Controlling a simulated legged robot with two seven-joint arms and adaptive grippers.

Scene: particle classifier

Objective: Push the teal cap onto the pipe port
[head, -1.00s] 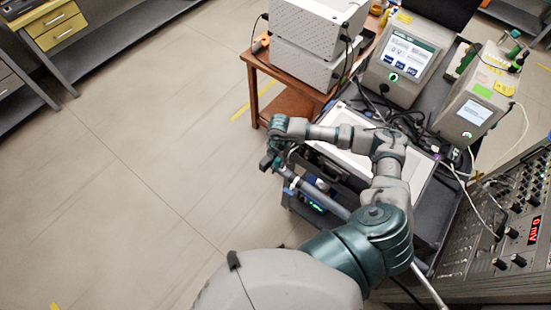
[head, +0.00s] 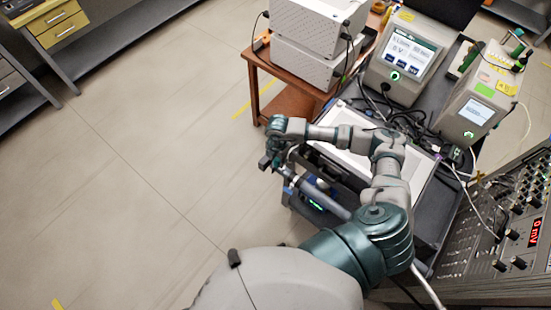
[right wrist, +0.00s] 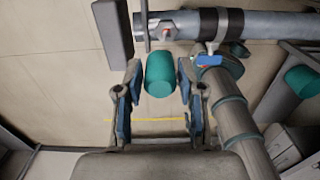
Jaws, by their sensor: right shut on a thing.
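My right gripper (head: 268,163) is low beside the near left of the cart in the head view. In the right wrist view, its two blue-padded fingers (right wrist: 158,88) are on either side of the teal cap (right wrist: 160,75). The cap is a short cylinder, held between the fingertips. A grey pipe (right wrist: 270,26) runs across the top of that view, just beyond the cap, with a metal clamp and a small red part on it. The pipe also shows in the head view (head: 325,196). I cannot make out whether the cap touches a port. My left gripper is not in view.
The dark cart (head: 432,215) carries instruments with screens (head: 400,58) and loose cables. A wooden table (head: 262,72) with white boxes (head: 306,65) stands behind it. A panel of knobs (head: 505,225) is at the right. The floor at left is clear.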

